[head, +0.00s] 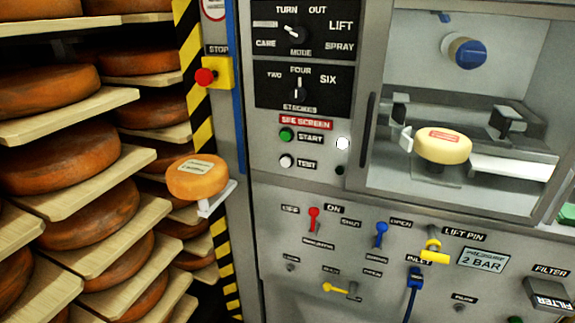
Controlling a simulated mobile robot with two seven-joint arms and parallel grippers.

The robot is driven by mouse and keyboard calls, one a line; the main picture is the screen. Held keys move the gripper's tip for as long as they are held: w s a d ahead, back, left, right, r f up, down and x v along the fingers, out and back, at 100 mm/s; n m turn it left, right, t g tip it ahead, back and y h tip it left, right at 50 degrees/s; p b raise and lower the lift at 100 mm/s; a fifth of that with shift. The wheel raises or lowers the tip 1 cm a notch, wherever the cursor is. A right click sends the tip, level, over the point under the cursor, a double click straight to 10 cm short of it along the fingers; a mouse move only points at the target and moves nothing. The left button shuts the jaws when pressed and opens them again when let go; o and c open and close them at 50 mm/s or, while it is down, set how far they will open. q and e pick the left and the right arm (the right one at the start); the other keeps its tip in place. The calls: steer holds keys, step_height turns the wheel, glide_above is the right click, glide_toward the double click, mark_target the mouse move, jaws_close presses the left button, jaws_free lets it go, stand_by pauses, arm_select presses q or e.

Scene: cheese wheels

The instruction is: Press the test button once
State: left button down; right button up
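The test button (286,161) is a small round white button on the grey control panel. The TEST label (306,164) is just to its right. It sits below the green start button (287,134). Nothing covers it, and I cannot tell from this view whether it is pressed in. Neither of my grippers shows in the head view.
A bright white round spot (343,143) is right of the START label. A red stop button (205,76) is at left. Cheese wheels fill shelves at left; one pale wheel (443,146) sits in the machine's chamber. Valve levers line the panel below.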

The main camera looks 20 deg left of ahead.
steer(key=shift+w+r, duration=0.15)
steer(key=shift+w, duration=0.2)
